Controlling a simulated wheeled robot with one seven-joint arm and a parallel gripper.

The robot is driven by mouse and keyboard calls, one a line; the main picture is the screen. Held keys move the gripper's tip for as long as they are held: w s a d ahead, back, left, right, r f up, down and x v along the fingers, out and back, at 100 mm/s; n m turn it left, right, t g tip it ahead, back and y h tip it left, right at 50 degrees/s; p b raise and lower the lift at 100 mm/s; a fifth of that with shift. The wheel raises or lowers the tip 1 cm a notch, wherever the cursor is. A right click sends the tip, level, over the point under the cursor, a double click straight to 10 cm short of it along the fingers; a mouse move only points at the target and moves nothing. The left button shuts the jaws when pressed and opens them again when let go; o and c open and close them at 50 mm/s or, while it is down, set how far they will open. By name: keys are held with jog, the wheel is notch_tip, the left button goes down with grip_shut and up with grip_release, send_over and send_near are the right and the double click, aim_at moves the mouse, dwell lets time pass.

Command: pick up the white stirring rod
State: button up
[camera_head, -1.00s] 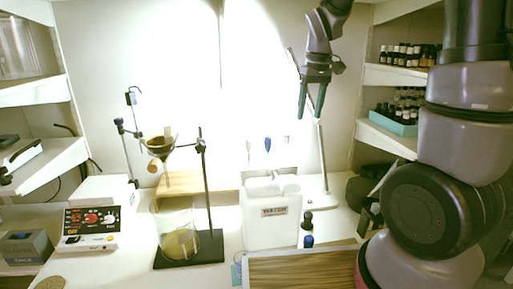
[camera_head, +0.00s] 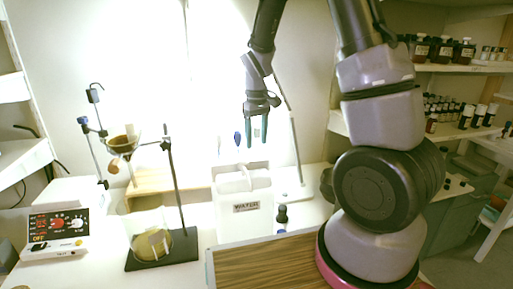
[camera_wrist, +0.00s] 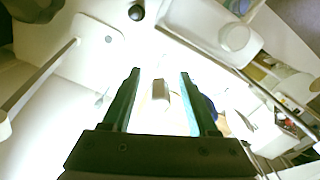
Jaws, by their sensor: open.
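My gripper (camera_head: 257,141) points down, open, above and behind the white water container (camera_head: 243,208). In the wrist view, my gripper's fingers (camera_wrist: 160,74) stand on either side of a small pale upright piece, likely the top of the white stirring rod (camera_wrist: 160,94). It lies between the fingers in that picture, and I cannot tell how far below them it is. A blue-topped tool (camera_head: 237,139) stands just left of the gripper in the head view. The white rod cannot be made out in the head view, against the bright wall and behind the fingers.
A stand with a funnel (camera_head: 122,143) and a beaker (camera_head: 152,236) is at left. A meter box (camera_head: 45,234) stands further left. A thin stand pole (camera_head: 296,152) rises right of the gripper. Shelves of bottles (camera_head: 440,50) are at right. A wooden board (camera_head: 265,265) lies in front.

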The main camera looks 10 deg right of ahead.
jog(key=shift+d+f, duration=0.1)
jog(key=shift+f, duration=0.7)
grip_shut()
notch_tip(320, 180, up, 10)
jog(key=shift+r, duration=0.1)
